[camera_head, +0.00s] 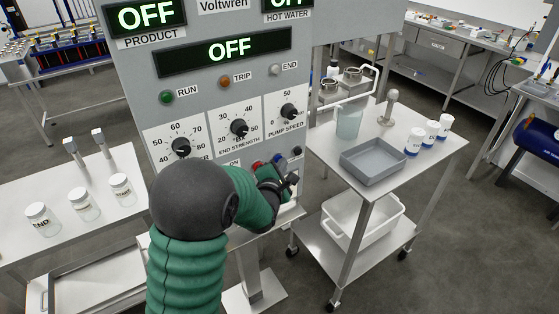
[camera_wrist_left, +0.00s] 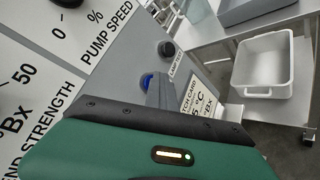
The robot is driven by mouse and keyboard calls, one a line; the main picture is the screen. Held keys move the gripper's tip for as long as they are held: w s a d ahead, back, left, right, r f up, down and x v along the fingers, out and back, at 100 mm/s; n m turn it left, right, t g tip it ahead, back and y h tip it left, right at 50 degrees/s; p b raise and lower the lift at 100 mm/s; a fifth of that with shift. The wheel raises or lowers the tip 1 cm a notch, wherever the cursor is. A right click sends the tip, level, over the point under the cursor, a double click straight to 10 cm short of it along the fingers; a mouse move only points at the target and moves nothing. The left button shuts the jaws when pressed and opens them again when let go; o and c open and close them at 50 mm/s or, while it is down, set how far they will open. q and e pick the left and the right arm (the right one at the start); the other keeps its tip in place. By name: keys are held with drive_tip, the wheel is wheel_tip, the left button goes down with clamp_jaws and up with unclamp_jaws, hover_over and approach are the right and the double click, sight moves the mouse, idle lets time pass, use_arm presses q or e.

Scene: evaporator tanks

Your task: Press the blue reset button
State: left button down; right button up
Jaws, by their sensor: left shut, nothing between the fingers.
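The blue reset button (camera_wrist_left: 147,80) sits on the grey sloping panel in the left wrist view, partly covered by my finger. In the head view the blue button (camera_head: 278,158) shows just above my left gripper, beside a red button (camera_head: 257,167). My left gripper (camera_head: 291,180) is shut and empty at the lower panel. In the left wrist view its grey fingertip (camera_wrist_left: 159,88) overlaps the button's right edge; I cannot tell whether they touch. My right gripper is in neither view.
The panel (camera_head: 220,88) has OFF displays, lamps and several black knobs. A black button (camera_wrist_left: 167,50) is near the blue one. A card (camera_wrist_left: 206,100) lies beside the fingertip. A cart (camera_head: 440,150) with a grey tray stands right; a table with jars stands left.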

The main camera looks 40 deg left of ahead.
use_arm(q)
drive_tip(key=s+d+b, duration=0.1)
drive_tip(key=s+d, duration=0.1)
drive_tip(key=d, duration=0.3)
drive_tip(key=shift+s+d, duration=0.2)
drive_tip(key=shift+d, duration=0.1)
idle(0.6)
